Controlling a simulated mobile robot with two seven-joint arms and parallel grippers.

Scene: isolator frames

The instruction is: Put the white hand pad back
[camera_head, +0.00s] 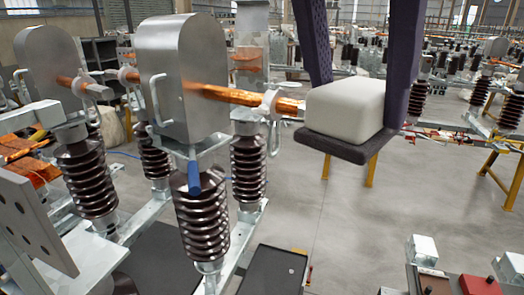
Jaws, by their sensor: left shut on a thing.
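The white hand pad (345,106), a pale block with rounded edges, is in the air right of centre. My left gripper (351,98) shows as dark purple parts coming down from the top edge, one on each side of the pad, and is shut on it. A flat dark plate (338,145) lies right under the pad. The pad is roughly level. Its far side and the upper part of the gripper are hidden or out of frame. I cannot make out my right gripper.
Left of the pad stands an isolator with a grey metal housing (184,75), a copper bar (230,95) ending close to the pad, and ribbed brown insulators (203,222). A dark box (273,272) is below. Grey floor (350,225) is clear under the pad.

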